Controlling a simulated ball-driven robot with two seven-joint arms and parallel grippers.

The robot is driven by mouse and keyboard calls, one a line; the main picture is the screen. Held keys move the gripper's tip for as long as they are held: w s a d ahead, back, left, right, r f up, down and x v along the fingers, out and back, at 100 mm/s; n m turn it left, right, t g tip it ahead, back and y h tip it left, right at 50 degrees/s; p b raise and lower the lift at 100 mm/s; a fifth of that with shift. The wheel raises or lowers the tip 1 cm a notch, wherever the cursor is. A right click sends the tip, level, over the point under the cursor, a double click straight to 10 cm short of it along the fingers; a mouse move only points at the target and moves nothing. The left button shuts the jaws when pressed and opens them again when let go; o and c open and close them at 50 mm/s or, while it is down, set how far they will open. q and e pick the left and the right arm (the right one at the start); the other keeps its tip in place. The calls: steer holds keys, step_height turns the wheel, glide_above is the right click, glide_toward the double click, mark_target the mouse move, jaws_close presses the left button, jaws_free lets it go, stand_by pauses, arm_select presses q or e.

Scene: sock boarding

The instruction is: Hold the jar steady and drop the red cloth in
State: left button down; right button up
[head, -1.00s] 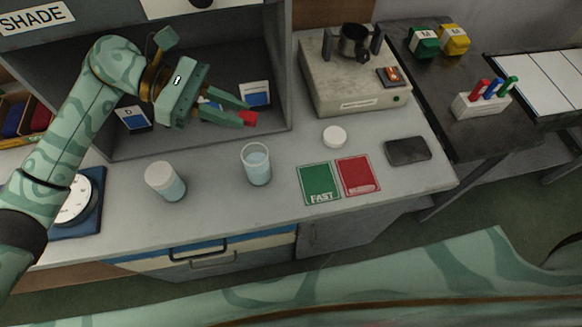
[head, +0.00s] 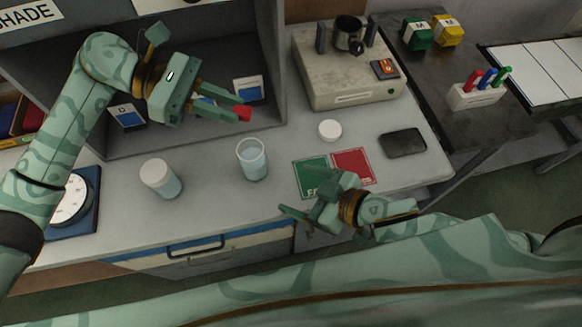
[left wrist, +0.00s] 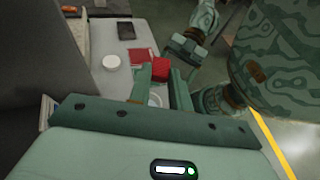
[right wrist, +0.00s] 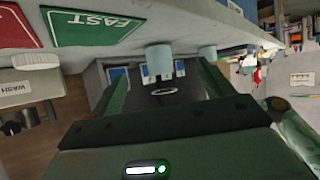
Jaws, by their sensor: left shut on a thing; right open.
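My left gripper (head: 239,106) is shut on a small red cloth (head: 243,113), held above the counter. The cloth (left wrist: 160,70) also shows between the fingers in the left wrist view. An open clear jar (head: 252,160) stands upright on the counter, below the cloth and nearer the front edge. It appears in the right wrist view (right wrist: 159,60) between the fingers' directions, some way off. My right gripper (head: 308,196) is open and empty, at the counter's front edge, right of the jar and apart from it.
A jar with a white top (head: 161,178) stands left of the open jar. A white lid (head: 330,130), a green card (head: 311,170), a red card (head: 352,164) and a dark flat object (head: 403,143) lie to the right. A dial scale (head: 72,200) is at far left.

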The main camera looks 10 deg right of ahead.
mark_target(253, 159)
steer(key=shift+t+y, duration=0.7)
steer(key=shift+y, duration=0.2)
steer(key=w+a+r, duration=0.1)
steer(key=w+r, duration=0.2)
steer(key=shift+a, duration=0.4)
steer(key=shift+w+a, duration=0.25)
steer(key=shift+w, duration=0.05)
steer(key=x, duration=1.1)
steer(key=shift+w+a, duration=0.1)
steer(key=shift+a, duration=0.05)
steer(key=c, duration=1.2)
steer(key=shift+o, duration=0.2)
arm_select(q)
step_height(253, 159, down, 9)
steer(key=shift+r, duration=0.2)
steer(key=shift+a, duration=0.1)
